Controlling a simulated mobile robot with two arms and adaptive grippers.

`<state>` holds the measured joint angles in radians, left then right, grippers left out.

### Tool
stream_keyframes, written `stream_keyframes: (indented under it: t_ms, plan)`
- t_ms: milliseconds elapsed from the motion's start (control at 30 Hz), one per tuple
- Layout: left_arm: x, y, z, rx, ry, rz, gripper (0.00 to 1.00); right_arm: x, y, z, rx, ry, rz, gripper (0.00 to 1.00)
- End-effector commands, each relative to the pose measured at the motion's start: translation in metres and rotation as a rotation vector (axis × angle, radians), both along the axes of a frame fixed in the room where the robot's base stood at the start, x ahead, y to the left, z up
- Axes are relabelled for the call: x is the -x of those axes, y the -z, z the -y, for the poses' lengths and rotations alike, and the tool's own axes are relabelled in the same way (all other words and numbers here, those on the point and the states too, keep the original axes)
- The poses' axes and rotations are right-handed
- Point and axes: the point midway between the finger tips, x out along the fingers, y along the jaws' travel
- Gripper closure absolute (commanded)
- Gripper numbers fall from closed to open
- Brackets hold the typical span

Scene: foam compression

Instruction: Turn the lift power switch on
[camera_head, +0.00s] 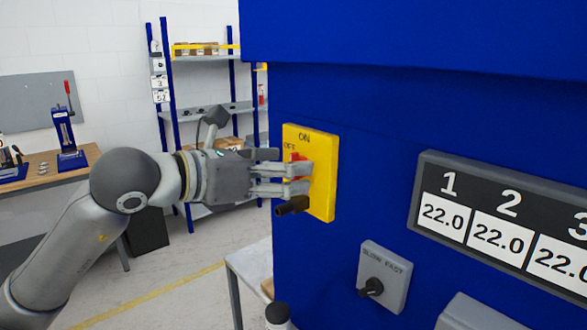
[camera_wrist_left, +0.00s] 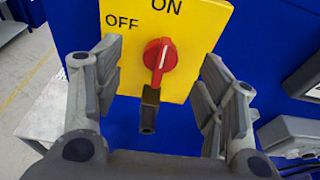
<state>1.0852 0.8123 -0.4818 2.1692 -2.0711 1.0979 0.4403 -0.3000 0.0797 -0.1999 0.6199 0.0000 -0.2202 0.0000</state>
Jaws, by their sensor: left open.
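The lift power switch is a red rotary knob (camera_wrist_left: 160,56) on a yellow plate (camera_head: 324,180) fixed to the blue machine. The plate is marked ON at the top and OFF at upper left. In the wrist view, the knob's ridge stands nearly upright, its upper end toward ON. My left gripper (camera_head: 300,178) is at the plate, open; its fingers (camera_wrist_left: 160,85) stand either side of the knob with gaps, not gripping it. In the head view the fingers partly hide the knob. My right gripper is not in view.
A dark cylindrical piece (camera_head: 292,206) sticks out below the knob. Right of the plate are a SLOW/FAST selector box (camera_head: 384,277) and a numeric display panel (camera_head: 510,215). Shelving (camera_head: 205,112) and a workbench (camera_head: 92,155) stand behind at left.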

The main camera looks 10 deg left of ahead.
Motion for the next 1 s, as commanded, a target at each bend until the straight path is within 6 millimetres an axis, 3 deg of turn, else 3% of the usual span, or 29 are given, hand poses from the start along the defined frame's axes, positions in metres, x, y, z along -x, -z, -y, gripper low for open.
stream_keyframes:
  t_ms: [267, 1000]
  plan:
    - [0.003, 0.001, -0.004, 0.000, -0.001, 0.001, 0.36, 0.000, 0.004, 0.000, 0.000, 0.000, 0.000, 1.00]
    - [0.050, 0.002, -0.040, 0.000, -0.002, 0.002, 0.36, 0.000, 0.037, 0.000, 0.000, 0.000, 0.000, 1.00]
